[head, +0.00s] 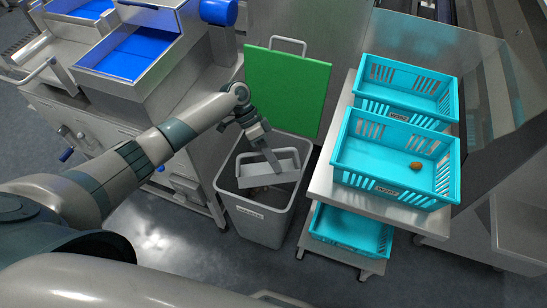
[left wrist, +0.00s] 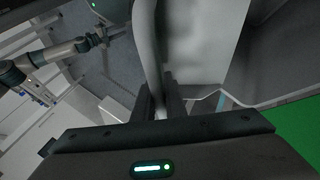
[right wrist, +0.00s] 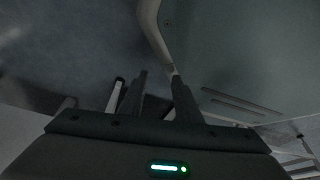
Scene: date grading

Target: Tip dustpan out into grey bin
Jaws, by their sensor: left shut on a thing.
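My left gripper (head: 258,137) is shut on the handle of the grey dustpan (head: 284,167). The dustpan is tilted steeply in the mouth of the grey bin (head: 256,222). In the left wrist view, the handle (left wrist: 153,60) runs between the fingers (left wrist: 160,103). Something brown shows below the dustpan inside the bin, too small and dark to tell what it is. My right gripper (right wrist: 158,98) shows only in the right wrist view. Its fingers are apart, and a pale curved bar passes behind them; I see nothing gripped.
A green board (head: 288,88) stands upright behind the bin. Right of the bin, a steel cart (head: 322,187) carries turquoise crates (head: 390,190); one holds a single brown date (head: 415,165). A steel machine with blue-lined trays (head: 130,55) stands at the left.

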